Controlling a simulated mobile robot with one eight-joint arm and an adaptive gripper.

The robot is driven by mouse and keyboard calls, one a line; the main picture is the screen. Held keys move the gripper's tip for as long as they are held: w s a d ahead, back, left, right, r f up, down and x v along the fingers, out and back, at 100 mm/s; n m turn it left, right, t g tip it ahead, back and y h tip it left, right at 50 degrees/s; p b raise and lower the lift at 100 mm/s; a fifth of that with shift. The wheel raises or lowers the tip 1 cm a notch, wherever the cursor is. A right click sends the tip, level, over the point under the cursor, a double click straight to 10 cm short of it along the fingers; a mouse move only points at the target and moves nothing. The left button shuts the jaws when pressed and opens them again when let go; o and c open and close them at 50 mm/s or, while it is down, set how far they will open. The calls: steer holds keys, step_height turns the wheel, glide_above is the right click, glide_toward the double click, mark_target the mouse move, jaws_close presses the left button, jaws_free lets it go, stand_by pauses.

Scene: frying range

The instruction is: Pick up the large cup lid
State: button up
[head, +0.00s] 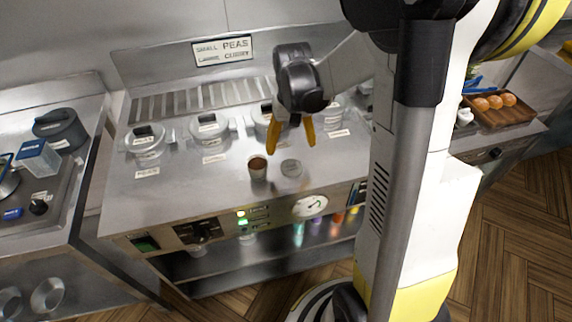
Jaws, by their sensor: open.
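A flat, round, pale lid (291,168) lies on the steel counter near its front edge. It looks like the large cup lid, though its details are too small to tell. A cup (257,168) with brown contents stands upright just left of the lid, apart from it. My gripper (291,143) has its two orange fingers spread and pointing down. In the picture it is just above the lid and holds nothing. Its exact height over the counter is hard to tell.
Several lidded steel pots (209,127) are set in the counter (190,188) behind the cup, one partly hidden by my gripper. A sign (222,50) hangs behind. A wooden tray (500,117) with round orange-brown items is at right. The counter left of the cup is clear.

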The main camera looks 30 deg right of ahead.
mark_target(291, 160)
step_height(291, 160, down, 7)
steer(key=b, duration=0.3)
steer(key=shift+s, duration=0.15)
steer(key=c, duration=0.8)
